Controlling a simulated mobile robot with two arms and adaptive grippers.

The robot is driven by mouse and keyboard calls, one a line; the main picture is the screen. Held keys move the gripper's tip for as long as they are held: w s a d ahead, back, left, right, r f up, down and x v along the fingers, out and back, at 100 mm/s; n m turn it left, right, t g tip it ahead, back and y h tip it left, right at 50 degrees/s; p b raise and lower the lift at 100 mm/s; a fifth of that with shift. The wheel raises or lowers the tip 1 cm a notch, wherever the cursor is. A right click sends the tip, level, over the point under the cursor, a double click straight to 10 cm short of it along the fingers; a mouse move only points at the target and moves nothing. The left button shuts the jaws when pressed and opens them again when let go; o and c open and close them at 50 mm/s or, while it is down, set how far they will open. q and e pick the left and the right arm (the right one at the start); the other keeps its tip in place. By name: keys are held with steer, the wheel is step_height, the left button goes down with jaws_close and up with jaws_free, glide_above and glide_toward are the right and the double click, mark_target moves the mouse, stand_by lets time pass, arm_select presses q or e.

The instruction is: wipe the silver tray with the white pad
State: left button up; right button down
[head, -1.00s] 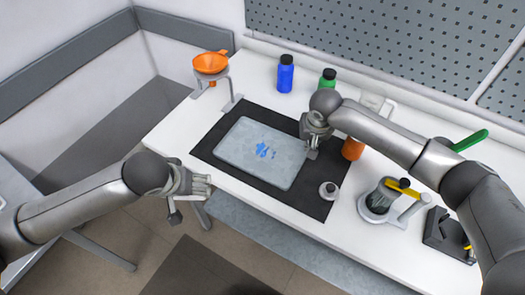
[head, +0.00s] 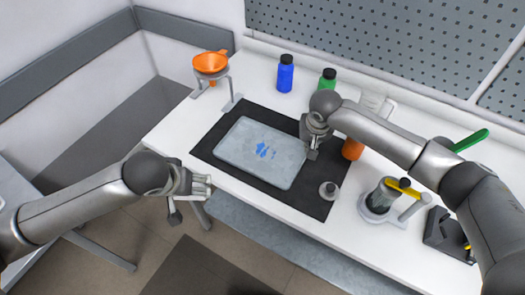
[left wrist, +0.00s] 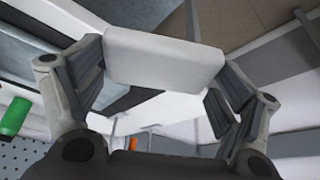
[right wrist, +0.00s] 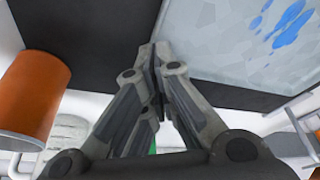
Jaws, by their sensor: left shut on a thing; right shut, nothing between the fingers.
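The silver tray (head: 235,155) lies flat on a black mat (head: 312,203) on the white bench. Blue smears (head: 263,149) mark its middle; they also show in the right wrist view (right wrist: 290,28). My left gripper (head: 205,187) is off the bench's front edge, left of and in front of the tray. It is shut on the white pad (left wrist: 165,60), which spans its two fingers in the left wrist view. My right gripper (head: 312,152) is shut and empty over the mat at the tray's right end; its closed fingers (right wrist: 157,55) point toward the tray's edge.
An orange bottle (head: 353,149) stands close beside my right gripper. Blue (head: 286,75) and green (head: 328,79) bottles stand behind the mat. An orange funnel on a stand (head: 211,63) is at the back left.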

arm_select(q)
steer(key=shift+f, duration=0.15)
arm_select(e)
steer(key=shift+f, duration=0.3)
steer(key=shift+r, duration=0.15)
arm_select(q)
step_height(320, 180, up, 8)
steer(key=p, duration=0.7)
steer(key=shift+f, duration=0.35)
arm_select(e)
step_height(320, 180, up, 6)
steer(key=shift+f, duration=0.1)
steer(key=v, duration=1.2)
